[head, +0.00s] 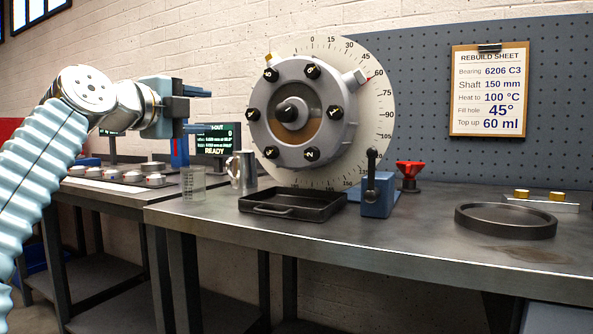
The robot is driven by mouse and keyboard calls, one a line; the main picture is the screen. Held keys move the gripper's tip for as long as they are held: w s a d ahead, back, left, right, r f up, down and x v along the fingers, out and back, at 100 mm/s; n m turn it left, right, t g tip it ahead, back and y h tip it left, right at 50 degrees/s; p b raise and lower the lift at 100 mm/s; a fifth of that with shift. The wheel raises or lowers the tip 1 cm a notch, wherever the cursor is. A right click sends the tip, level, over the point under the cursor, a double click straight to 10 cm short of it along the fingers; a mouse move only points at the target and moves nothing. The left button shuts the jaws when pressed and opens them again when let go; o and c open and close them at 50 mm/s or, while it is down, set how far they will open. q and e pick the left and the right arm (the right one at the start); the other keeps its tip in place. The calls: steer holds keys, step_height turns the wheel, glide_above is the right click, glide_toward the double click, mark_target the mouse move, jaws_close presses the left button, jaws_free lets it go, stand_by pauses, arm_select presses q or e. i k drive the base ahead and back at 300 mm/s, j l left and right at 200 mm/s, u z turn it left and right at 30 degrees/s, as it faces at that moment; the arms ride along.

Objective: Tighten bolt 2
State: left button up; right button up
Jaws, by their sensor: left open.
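The grey round rotor housing (333,138) stands upright in front of a white degree dial (375,85). Several black bolts ring its face, around a black centre hub (291,111). The lower right bolt (312,154) carries a mark that looks like a 2 turned on its side; the small labels are hard to read. My left gripper (205,109) is to the left of the housing, apart from it. Its two blue fingers are spread, point right, and hold nothing. My right gripper is not in view.
A black tray (292,207) lies below the housing, with a blue block with a lever (378,195) and a red funnel (410,170) to its right. A clear beaker (193,184) and metal jug (241,170) stand below my gripper. A black ring dish (506,222) lies right.

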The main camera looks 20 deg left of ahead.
mark_target(311, 154)
steer(key=k+j, duration=0.1)
steer(key=k, duration=0.9)
